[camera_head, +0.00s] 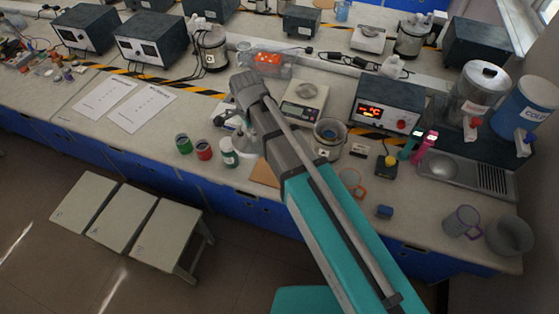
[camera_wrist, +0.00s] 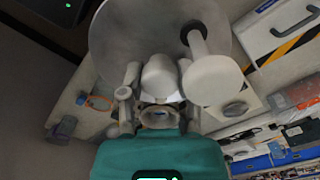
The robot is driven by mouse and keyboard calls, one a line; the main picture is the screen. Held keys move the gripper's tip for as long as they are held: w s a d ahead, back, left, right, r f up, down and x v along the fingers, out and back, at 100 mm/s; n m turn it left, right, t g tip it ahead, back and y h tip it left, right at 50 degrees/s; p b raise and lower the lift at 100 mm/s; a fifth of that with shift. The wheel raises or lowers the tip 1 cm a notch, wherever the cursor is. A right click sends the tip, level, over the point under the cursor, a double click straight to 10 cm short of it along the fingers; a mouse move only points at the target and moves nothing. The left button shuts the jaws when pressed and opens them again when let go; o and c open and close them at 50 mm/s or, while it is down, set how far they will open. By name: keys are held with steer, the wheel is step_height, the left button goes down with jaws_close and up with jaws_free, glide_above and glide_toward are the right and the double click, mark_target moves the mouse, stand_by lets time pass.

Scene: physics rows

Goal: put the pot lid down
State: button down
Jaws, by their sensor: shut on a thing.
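The pot lid is a large pale grey round disc (camera_wrist: 125,35) filling the top of the wrist view. A thick stem with a broad round knob (camera_wrist: 210,78) stands out from it towards the camera. My gripper (camera_wrist: 158,75) is in front of the disc and shut on the lid. The exact contact between fingers and lid is hard to make out. In the head view my gripper (camera_head: 252,138) is over the front part of the bench, mostly hidden by my arm. Only a pale edge, probably the lid, shows beside it there.
A tan board (camera_head: 264,173) lies partly hidden behind my arm. Green and red tins (camera_head: 183,144) and a dark green bottle (camera_head: 228,153) stand left of it.

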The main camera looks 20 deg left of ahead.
steer(key=shift+w, duration=0.3)
steer(key=shift+d+f, duration=0.2)
steer(key=shift+d, duration=0.1)
steer(key=s+d+f+b, duration=0.1)
steer(key=d+f+b, duration=0.3)
steer(key=d, duration=0.4)
steer(key=s+d+f+b, duration=0.1)
steer(key=d+f+b, duration=0.3)
steer(key=d, duration=0.4)
steer(key=shift+s+f+m+b, duration=0.2)
steer(key=shift+s+m+b, duration=0.1)
steer(key=shift+s+b, duration=0.15)
steer(key=w+a+f+b, duration=0.2)
steer(key=a+f+b, duration=0.1)
steer(key=w+a+f+b, duration=0.6)
steer(key=a, duration=0.1)
steer(key=shift+w+a, duration=0.1)
steer(key=shift+w, duration=0.05)
